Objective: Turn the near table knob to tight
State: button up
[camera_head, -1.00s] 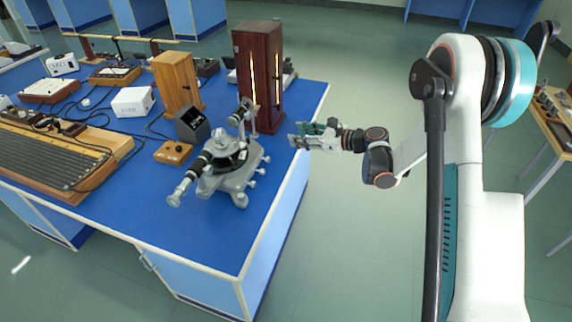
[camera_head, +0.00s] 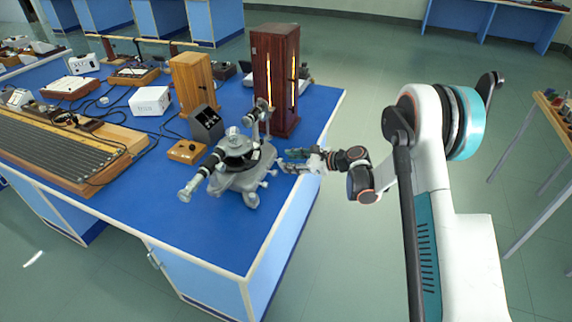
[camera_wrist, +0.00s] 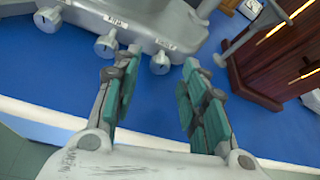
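The grey spectrometer (camera_head: 238,172) stands on the blue bench near its right edge. In the wrist view its base (camera_wrist: 140,18) shows at the top, with several silver knobs along the near side. One knob (camera_wrist: 160,62) lies just ahead of the gap between my fingertips; another knob (camera_wrist: 106,43) sits to its left, beside the left fingertip. A further knob (camera_wrist: 48,18) is at far left. Small labels are on the base, too blurred to read surely. My gripper (camera_wrist: 160,68) is open and empty, its teal-padded fingers apart. In the head view my gripper (camera_head: 290,161) is right of the base.
A tall dark wooden lamp box (camera_head: 275,80) stands behind the spectrometer; its foot is close to my right finger in the wrist view. A lighter wooden box (camera_head: 192,80) and a small dark device (camera_head: 206,124) stand to the left.

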jog(key=shift+x, duration=1.2)
grip_shut()
